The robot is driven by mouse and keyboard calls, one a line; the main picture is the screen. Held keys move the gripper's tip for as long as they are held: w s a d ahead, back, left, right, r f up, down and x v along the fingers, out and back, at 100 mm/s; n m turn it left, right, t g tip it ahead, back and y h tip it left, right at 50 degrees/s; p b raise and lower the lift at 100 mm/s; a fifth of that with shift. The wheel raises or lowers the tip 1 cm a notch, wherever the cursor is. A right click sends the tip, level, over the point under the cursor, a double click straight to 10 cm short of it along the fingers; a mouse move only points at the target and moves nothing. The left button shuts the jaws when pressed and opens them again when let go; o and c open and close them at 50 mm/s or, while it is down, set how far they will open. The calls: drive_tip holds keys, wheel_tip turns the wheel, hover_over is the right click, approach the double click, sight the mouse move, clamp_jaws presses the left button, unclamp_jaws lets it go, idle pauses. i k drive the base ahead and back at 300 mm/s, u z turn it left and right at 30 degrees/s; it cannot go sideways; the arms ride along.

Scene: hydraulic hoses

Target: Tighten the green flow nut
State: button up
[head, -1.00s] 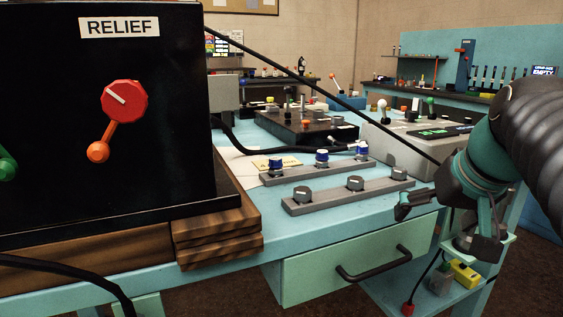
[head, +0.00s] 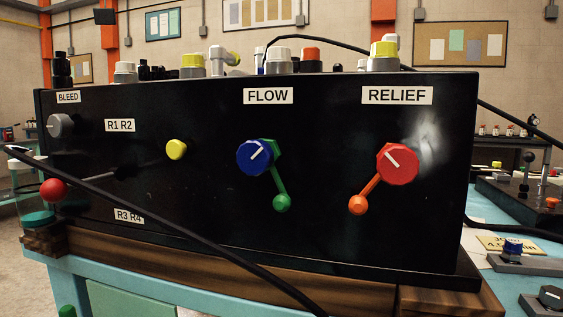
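In the head view, the black panel (head: 330,150) faces me. Under its FLOW label (head: 268,96) is a blue faceted knob (head: 255,157) with a white pointer line slanting to the upper right. The green flow nut (head: 274,147) shows partly behind the knob's right side. A green lever with a round end (head: 281,203) runs down and slightly right from it. Most of the nut is hidden by the knob. My gripper is not in this view.
Under the RELIEF label (head: 397,95) are a red knob (head: 397,163) and an orange lever (head: 357,205). A black hose (head: 180,228) crosses in front of the panel's lower left. A yellow knob (head: 176,149) and a grey knob (head: 60,126) are further left.

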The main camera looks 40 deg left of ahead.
sight(283, 202)
drive_tip(key=u, duration=1.85)
